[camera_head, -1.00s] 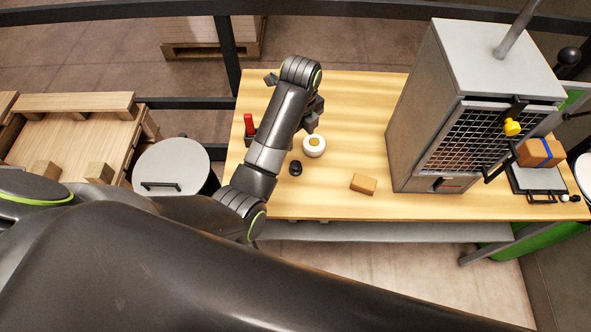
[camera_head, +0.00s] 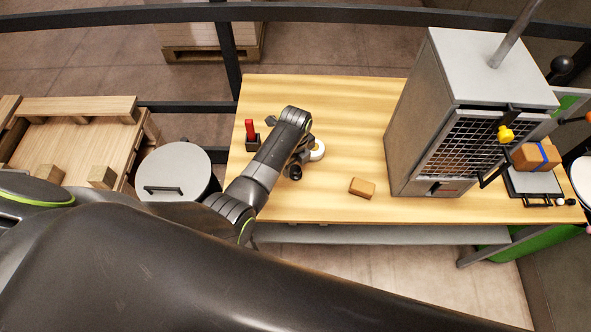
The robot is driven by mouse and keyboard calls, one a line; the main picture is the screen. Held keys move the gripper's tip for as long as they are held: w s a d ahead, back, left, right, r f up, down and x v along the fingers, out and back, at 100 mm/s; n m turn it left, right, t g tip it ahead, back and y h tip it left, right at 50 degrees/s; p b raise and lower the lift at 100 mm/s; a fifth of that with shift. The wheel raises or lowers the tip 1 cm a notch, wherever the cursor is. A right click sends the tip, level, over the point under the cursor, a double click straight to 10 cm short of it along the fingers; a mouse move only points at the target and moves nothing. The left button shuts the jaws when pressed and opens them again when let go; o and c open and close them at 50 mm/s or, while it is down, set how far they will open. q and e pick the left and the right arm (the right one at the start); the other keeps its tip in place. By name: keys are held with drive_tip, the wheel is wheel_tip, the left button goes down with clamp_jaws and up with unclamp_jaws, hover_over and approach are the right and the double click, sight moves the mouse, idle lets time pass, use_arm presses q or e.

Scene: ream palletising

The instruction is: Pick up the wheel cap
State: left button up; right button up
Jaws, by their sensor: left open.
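A small black piece (camera_head: 294,173), likely the wheel cap, lies on the wooden table, left of its middle. My left arm reaches in from the left over the table. My left gripper (camera_head: 301,160) points down close beside the black piece and is open. Whether its fingers surround the piece or touch it cannot be told, because the wrist hides part of them. My right gripper is not in view.
A white round item (camera_head: 317,151) sits just right of the left gripper, partly hidden. A red-handled tool (camera_head: 250,130) stands to the left. A brown block (camera_head: 362,188) lies to the right, before a tall grey cabinet (camera_head: 410,130). The table's back middle is clear.

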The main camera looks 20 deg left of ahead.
use_arm(q)
drive_tip(key=shift+d+f, duration=0.1)
drive_tip(key=shift+f, duration=0.9)
drive_tip(key=shift+c, duration=0.4)
drive_tip(key=c, duration=1)
